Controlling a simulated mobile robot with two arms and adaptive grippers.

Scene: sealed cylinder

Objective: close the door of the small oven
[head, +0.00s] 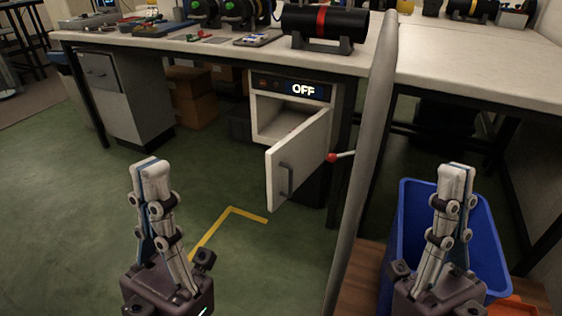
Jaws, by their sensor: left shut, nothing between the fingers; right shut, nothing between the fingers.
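The small oven (266,95) stands under the workbench, with a display on top reading OFF. Its white door (307,150) is swung open toward me, hinged on the right, and part of the pale inside shows. A dark handle (286,180) sits on the door's outer face. My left gripper (150,166) is shut and empty, to the left of the door and apart from it. My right gripper (457,172) is shut and empty, to the right of the door, in front of the blue bin. Neither gripper touches the oven.
A thick grey vertical pole or hose (368,130) stands just right of the door, with a red-knobbed lever (333,157) beside it. A blue bin (485,245) is at the right. The workbench (210,55) carries cylinders and tools. Green floor at left is clear, with yellow tape (212,232).

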